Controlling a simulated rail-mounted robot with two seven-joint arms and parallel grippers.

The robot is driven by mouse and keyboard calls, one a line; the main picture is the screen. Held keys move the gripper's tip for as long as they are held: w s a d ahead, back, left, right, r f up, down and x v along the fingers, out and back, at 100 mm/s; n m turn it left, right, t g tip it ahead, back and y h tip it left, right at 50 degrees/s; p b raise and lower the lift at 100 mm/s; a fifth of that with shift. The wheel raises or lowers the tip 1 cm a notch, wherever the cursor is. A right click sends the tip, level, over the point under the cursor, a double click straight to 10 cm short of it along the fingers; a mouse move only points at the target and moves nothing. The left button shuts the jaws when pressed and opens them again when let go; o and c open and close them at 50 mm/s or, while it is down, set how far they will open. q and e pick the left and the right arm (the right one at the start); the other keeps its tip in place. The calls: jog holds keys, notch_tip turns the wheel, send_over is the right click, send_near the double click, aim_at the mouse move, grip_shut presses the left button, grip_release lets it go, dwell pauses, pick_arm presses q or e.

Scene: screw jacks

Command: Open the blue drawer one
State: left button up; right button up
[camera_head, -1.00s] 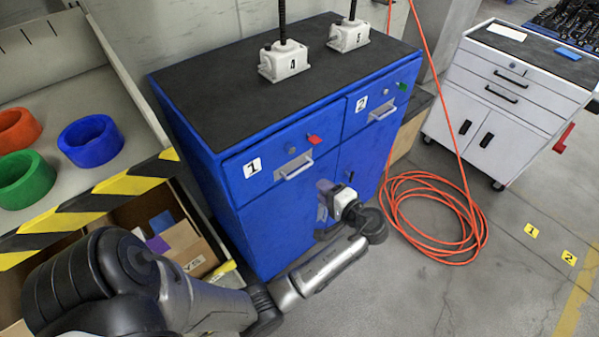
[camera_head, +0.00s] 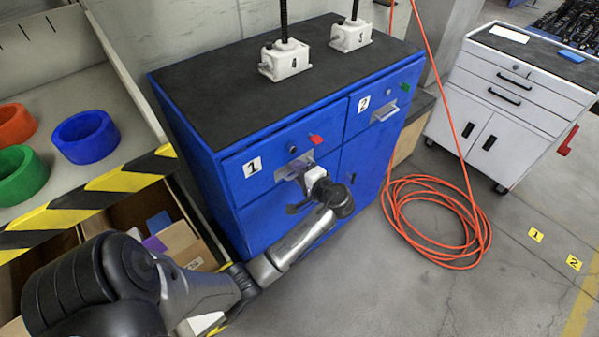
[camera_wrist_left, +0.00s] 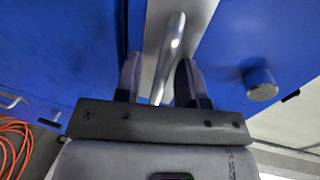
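The blue drawer one (camera_head: 235,178) is in the upper left of the blue cabinet, marked with a "1" label (camera_head: 252,167). It looks closed in the head view. Its metal handle (camera_wrist_left: 171,48) shows at the top middle of the left wrist view. My left gripper (camera_head: 304,172) is in front of this handle and partly hides it in the head view. In the left wrist view its two fingers (camera_wrist_left: 158,75) are apart, with the handle bar between them and a gap visible. Whether a finger touches the bar is unclear. My right gripper is not in view.
Drawer two (camera_head: 370,110) is to the right, with its own handle. White screw jacks (camera_head: 285,62) stand on the cabinet top. An orange hose (camera_head: 440,250) lies coiled on the floor at right. A striped barrier (camera_head: 90,195) and boxes (camera_head: 185,240) are at left.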

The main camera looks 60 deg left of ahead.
pick_arm(q)
grip_shut()
dwell(0.4)
